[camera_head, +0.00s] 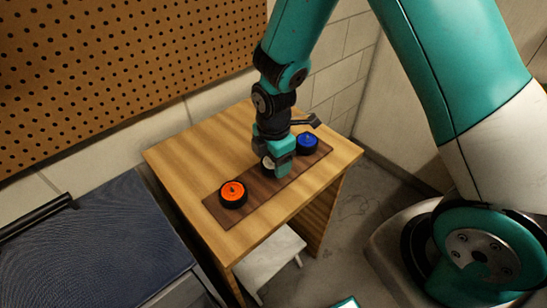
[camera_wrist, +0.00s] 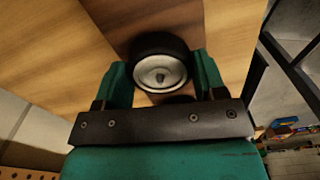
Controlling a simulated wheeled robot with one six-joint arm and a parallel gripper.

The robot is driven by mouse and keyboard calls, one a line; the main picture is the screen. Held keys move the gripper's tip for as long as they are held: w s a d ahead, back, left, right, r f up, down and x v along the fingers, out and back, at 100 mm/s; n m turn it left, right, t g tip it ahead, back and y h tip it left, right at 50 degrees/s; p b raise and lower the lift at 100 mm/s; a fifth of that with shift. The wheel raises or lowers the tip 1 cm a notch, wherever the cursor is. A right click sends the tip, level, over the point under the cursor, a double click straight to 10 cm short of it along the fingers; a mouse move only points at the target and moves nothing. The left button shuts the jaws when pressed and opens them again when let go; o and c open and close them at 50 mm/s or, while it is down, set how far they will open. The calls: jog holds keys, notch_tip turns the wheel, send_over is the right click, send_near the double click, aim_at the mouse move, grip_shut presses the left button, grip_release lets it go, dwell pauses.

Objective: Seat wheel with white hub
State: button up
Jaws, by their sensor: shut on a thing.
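The wheel with the white hub (camera_wrist: 161,73) has a black tyre and sits between the fingers of my gripper (camera_wrist: 160,85) in the wrist view. My gripper is shut on it. In the head view, my gripper (camera_head: 276,162) points down over the dark board, and part of the white hub (camera_head: 268,162) shows beside the fingers. Whether the wheel touches the board or is just above it, I cannot tell. The place where this wheel seats is not in view.
A dark brown board (camera_head: 262,197) lies on a wooden table (camera_head: 165,155). An orange-hub wheel (camera_head: 233,193) stands on its left part and a blue-hub wheel (camera_head: 307,143) on its right part. A dark blue-topped cabinet (camera_head: 95,245) is at left; a white stool (camera_head: 268,262) is below.

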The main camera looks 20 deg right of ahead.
jog(key=shift+f, duration=0.3)
jog(key=o, duration=1)
jog(key=shift+r, duration=0.15)
notch_tip(320, 180, up, 17)
jog(key=shift+r+b, duration=0.1)
jog(key=shift+b, duration=0.3)
